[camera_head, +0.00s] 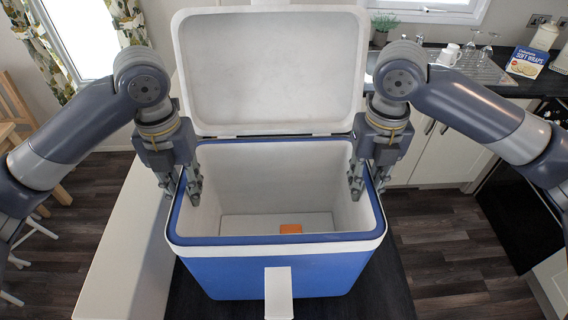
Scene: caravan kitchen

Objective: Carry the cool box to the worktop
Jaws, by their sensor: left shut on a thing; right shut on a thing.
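The cool box (290,270) is blue with a white lining and stands upright in front of me, over a dark surface. Its white lid (270,70) is open and tilted up at the back. A small orange item (291,228) lies on the box floor. My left gripper (182,195) is shut on the box's left side wall near the rim. My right gripper (367,190) is shut on the right side wall near the rim. The worktop (440,62) is behind and to the right.
The worktop holds a plant (383,26), a white cup (449,54), upturned glasses (486,50) and a Soft Wraps box (532,60). A white panel (135,240) runs left of the cool box. Wooden chairs (15,105) stand far left. Wood floor (445,235) shows at right.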

